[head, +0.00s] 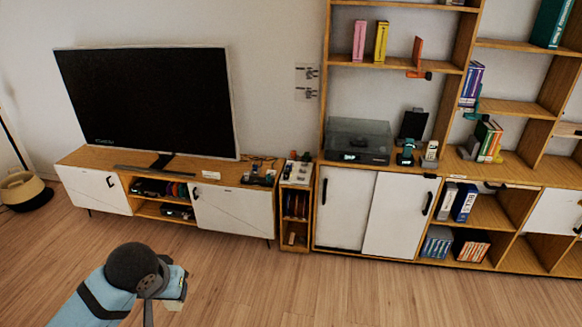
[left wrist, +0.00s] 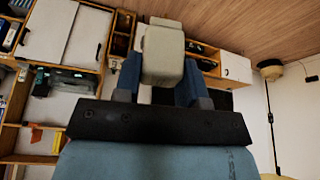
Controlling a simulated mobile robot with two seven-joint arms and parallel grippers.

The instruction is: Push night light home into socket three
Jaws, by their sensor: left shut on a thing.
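My left gripper (head: 172,284) is low in the head view, at the front left above the floor. In the left wrist view its two dark blue fingers (left wrist: 160,72) are shut on a cream, blocky thing with rounded edges, which I take for the night light (left wrist: 163,45). The night light is held in free air, well away from the wall and furniture. Two small plates, upper (head: 306,72) and lower (head: 306,93), are on the wall between the television and the shelves. They look like sockets, but I cannot read which is socket three. My right gripper is not in view.
A low television cabinet (head: 234,209) stands along the wall under a large television (head: 150,100). A narrow unit (head: 295,205) with small items stands beside it, then a tall shelf unit (head: 400,168) with sliding doors. The wooden floor (head: 300,285) in front is clear.

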